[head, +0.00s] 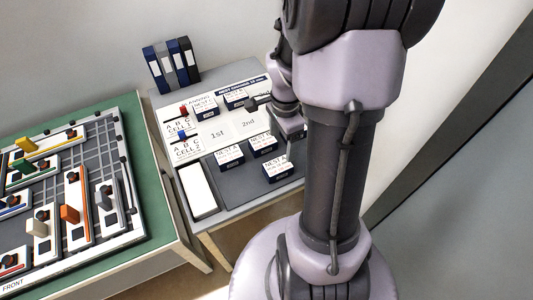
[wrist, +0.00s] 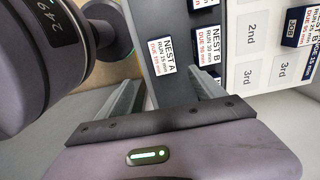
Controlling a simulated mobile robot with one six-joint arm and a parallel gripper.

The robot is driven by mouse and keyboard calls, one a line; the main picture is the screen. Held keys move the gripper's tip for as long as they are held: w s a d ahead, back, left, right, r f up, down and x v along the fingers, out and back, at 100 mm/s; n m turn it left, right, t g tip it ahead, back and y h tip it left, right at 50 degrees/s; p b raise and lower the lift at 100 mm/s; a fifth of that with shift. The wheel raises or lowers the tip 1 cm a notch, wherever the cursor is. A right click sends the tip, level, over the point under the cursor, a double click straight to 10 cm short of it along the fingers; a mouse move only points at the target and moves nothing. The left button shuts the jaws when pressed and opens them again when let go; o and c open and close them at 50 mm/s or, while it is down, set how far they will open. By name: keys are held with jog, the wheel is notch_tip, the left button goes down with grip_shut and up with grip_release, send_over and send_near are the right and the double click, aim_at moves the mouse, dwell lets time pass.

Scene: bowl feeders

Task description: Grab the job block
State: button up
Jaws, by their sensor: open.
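Several job blocks, dark with white printed labels, stand on the desk. In the head view three are in the grey front area: a left one (head: 229,158), a rear one (head: 263,145) and a front right one (head: 277,170). Two more (head: 206,106) (head: 236,99) are on the white planning board. In the wrist view a NEST A block (wrist: 162,50) lies ahead of the gap between my fingers, and a NEST B block (wrist: 206,45) is right of it. My gripper (wrist: 160,88) is open and empty. In the head view my gripper (head: 294,135) is beside these blocks, partly hidden by my arm.
The planning board (head: 225,128) has 1st and 2nd spaces. A white pad (head: 198,190) lies at the desk's front left. Binders (head: 171,65) stand behind. A green table (head: 155,190) with a fixture board is at left. Neighbouring blocks stand close together.

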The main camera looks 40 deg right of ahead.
jog(key=b, duration=0.3)
send_near(278, 165)
jog(key=f, duration=0.3)
jog(key=s+f, duration=0.1)
jog(key=f, duration=0.1)
jog(key=f+b, duration=0.1)
jog(key=f, duration=0.1)
jog(key=f+b, duration=0.1)
jog(key=f, duration=0.1)
jog(key=w+f+b, duration=0.1)
jog(key=f, duration=0.1)
jog(key=shift+a, duration=0.1)
jog(key=shift+r, duration=0.2)
jog(key=c, duration=1.6)
